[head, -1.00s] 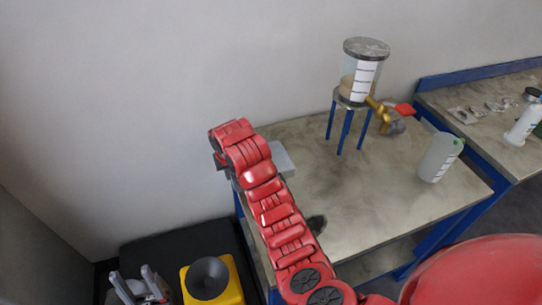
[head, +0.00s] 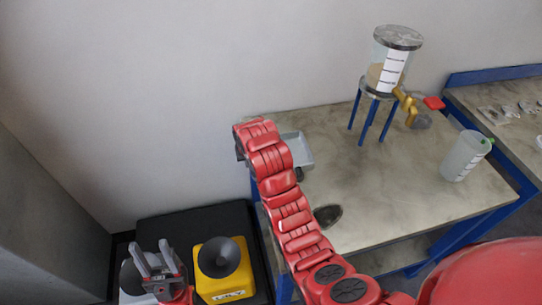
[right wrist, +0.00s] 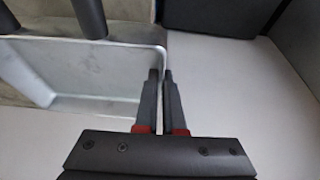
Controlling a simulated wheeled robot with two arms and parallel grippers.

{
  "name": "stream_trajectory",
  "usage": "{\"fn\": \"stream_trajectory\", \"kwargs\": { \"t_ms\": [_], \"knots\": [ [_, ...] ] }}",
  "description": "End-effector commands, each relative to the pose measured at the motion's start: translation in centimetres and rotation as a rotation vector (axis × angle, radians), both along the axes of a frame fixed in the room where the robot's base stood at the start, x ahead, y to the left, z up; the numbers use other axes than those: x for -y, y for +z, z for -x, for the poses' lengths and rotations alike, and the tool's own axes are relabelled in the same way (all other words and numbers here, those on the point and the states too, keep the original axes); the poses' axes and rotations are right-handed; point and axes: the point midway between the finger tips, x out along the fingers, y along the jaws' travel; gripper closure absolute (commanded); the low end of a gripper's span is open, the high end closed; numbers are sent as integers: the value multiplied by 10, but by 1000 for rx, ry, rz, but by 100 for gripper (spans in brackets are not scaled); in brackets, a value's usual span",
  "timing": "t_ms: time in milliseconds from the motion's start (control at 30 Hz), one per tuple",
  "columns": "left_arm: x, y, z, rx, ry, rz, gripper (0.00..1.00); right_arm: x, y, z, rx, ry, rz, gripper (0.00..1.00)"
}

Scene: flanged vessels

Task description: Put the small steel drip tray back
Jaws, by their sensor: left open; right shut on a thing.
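The small steel drip tray (head: 306,152) is a shallow grey tray at the back left of the workbench in the head view, partly hidden by my right arm. In the right wrist view, my right gripper (right wrist: 163,75) is shut on the rim of the tray (right wrist: 105,50). I cannot tell whether the tray touches the bench. A glass vessel (head: 392,62) with pale contents stands on a blue-legged stand (head: 372,110), with a brass valve and red handle at its side. My left gripper (head: 157,258) is open and empty at the lower left, beside a yellow box.
The yellow box (head: 236,282) carries a black funnel (head: 219,257) on a black surface (head: 190,224). A translucent beaker (head: 465,156) stands at the bench's right. A dark oval (head: 327,215) shows near my right arm. The middle of the bench (head: 400,190) is clear.

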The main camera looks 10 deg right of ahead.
Motion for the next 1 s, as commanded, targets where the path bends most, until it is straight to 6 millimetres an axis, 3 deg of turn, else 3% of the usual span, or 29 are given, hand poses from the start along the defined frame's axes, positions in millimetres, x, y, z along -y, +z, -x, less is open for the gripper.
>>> {"fn": "stream_trajectory", "kwargs": {
  "t_ms": [500,800,1000],
  "knots": [
    [0,34,0,2,0,0,50,56,-4,-68,-4,1,0,100],
    [0,38,0,2,0,0,50,65,-7,-77,-5,1,0,100],
    [0,58,0,2,0,0,50,64,-32,-76,-8,2,0,100]
  ]
}}
